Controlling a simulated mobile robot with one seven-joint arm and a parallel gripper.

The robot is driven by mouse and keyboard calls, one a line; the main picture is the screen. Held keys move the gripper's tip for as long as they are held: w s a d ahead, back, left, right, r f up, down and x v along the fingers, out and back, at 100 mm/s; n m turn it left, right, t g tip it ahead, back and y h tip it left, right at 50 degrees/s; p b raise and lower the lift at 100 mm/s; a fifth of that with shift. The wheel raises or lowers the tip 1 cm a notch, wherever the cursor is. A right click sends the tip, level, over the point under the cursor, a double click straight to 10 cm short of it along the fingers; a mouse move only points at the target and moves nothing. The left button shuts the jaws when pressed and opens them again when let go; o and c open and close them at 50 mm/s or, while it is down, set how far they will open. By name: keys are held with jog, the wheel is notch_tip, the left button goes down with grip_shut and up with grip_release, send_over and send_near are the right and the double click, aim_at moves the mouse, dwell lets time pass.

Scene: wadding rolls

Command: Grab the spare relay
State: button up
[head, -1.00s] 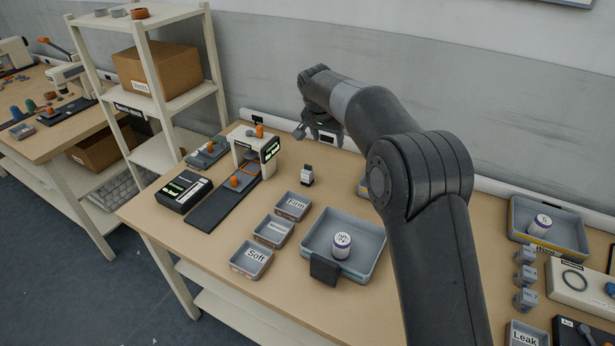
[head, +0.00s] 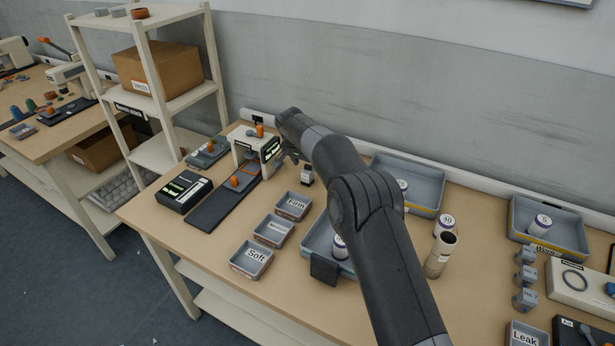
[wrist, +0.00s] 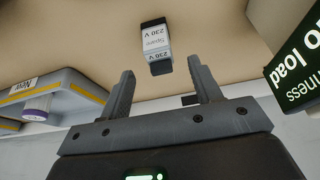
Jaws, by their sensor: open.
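The spare relay (head: 306,174) is a small white block with dark ends, standing on the table just right of the white gantry tester. In the wrist view the relay (wrist: 156,42) shows upside-down "Spare" and "230 V" lettering. It lies ahead of the fingertips, roughly centred between them, and no contact shows. My gripper (wrist: 161,72) is open and empty. In the head view my gripper (head: 289,156) is partly hidden behind my arm, just behind and left of the relay.
The "Firm" tray (head: 292,206) lies in front. A tray (head: 425,185) stands behind my arm, and a brown tube (head: 440,255) to its right.

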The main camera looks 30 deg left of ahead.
aim_at(307, 167)
jog(key=shift+x, duration=1.95)
jog(key=shift+c, duration=0.2)
jog(key=c, duration=1)
jog(key=shift+r, duration=0.1)
jog(key=shift+c, duration=0.2)
